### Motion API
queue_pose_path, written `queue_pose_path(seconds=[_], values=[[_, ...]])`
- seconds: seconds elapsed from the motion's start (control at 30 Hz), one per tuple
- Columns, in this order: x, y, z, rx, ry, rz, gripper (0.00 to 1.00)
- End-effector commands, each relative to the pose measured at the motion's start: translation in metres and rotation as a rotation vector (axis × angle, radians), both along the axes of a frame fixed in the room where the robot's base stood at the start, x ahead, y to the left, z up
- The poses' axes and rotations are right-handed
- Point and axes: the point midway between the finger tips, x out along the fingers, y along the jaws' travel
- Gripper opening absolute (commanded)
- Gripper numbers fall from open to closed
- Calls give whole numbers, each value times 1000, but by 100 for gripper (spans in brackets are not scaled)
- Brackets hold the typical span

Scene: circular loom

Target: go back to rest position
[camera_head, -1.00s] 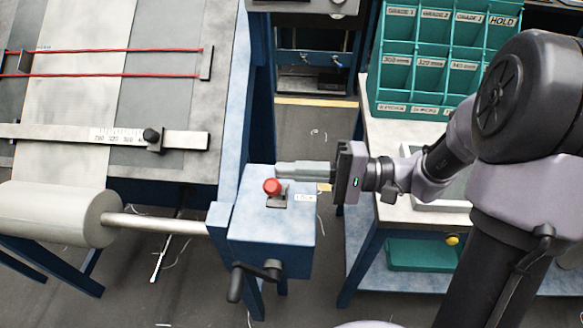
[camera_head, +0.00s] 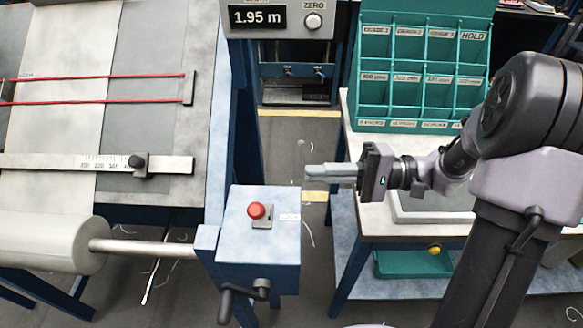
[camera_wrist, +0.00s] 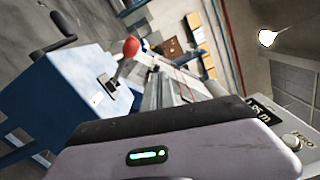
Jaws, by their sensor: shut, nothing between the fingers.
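My gripper (camera_head: 330,172) is shut and empty, pointing left in the head view. It hangs in the air to the right of the blue control box (camera_head: 258,236), apart from it. The box carries a red knob (camera_head: 257,211) on a small grey plate and a dark crank handle (camera_head: 243,296) on its front. In the wrist view the same red knob (camera_wrist: 131,47) and blue box (camera_wrist: 60,90) show at the left, beyond my gripper's body.
A work table with a fabric roll (camera_head: 50,245) and ruler bar (camera_head: 100,163) is at the left. A teal rack (camera_head: 420,100) stands on a bench at the right, behind my arm. A meter reading 1.95 m (camera_head: 257,17) is at the top. Floor shows between table and bench.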

Motion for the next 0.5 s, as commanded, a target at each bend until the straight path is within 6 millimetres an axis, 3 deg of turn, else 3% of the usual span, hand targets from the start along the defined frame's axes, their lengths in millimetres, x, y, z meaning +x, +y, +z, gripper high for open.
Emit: queue_pose_path(seconds=[0.2, 0.5], values=[[0, -21, 1, 1, 0, -1, 0], [0, -23, 1, 2, -1, -1, 0]])
